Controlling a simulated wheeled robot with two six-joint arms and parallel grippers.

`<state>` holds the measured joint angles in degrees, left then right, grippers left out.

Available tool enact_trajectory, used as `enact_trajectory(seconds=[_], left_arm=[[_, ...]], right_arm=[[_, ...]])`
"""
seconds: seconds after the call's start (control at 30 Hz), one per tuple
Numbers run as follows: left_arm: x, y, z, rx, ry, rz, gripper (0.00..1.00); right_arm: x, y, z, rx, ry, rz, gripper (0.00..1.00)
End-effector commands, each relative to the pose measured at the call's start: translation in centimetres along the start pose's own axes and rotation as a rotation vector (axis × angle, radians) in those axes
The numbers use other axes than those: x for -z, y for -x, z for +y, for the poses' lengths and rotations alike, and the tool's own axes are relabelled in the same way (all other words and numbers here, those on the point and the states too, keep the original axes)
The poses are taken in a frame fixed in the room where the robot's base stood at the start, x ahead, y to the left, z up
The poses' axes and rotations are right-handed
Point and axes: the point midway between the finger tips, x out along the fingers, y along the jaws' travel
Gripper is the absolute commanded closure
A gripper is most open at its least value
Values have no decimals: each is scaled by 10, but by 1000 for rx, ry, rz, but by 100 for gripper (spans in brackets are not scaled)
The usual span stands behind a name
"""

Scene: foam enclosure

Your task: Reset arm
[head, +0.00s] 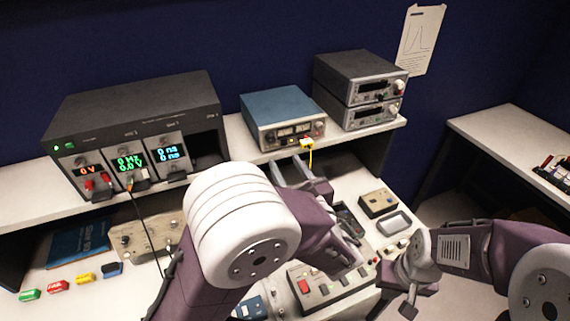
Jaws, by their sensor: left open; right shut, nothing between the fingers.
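My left arm crosses the middle of the head view, and its large white joint hides part of the bench. My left gripper (298,172) is open, with its fingers apart just below and in front of the blue instrument (284,115). A yellow plug (307,143) sits at the front of that instrument, with a short yellow cable hanging toward the fingers. I see nothing held between them. My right gripper (408,309) is shut and empty at the lower right, low over the front right of the bench.
A large black instrument rack (140,118) with lit displays stands at left on the shelf. Two stacked grey instruments (362,90) stand at right.

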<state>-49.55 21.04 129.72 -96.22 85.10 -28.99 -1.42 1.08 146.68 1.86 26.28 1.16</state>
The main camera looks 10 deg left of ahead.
Motion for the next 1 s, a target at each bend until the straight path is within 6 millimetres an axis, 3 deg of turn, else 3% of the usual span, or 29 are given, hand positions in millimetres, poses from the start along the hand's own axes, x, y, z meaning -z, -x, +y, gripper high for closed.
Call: enact_trajectory(seconds=[0.23, 0.33, 0.43, 0.5, 0.57, 0.63, 0.7, 0.8, 0.9, 1.0], left_arm=[[0, -1, 0, -1, 1, 2, 56], [12, -8, 19, -62, 27, 54, 56], [49, -18, 75, -254, 126, 213, 56], [88, -11, 127, -463, 269, 368, 56], [124, 8, 167, -674, 444, 500, 56], [166, 46, 198, -964, 733, 636, 56], [195, 81, 201, -1238, 1063, 710, 56], [212, 102, 181, -1537, 1507, 709, 56], [215, 99, 164, -1715, 1835, 643, 56], [213, 93, 156, -1793, 2007, 589, 56]], right_arm=[[0, 0, 0, 0, 0, 0, 100], [0, -1, 0, 0, 0, 0, 100], [0, -3, 0, 0, 0, 0, 100], [0, -4, 0, 0, 0, 0, 100], [-1, -6, 0, 0, 0, 0, 100], [-1, -8, 0, 0, 0, 0, 100], [-1, -10, 0, 0, 0, 0, 100], [-1, -12, 0, 0, 0, 0, 100], [-1, -13, 0, 0, 0, 0, 100], [-1, -13, 0, 0, 0, 0, 100]])
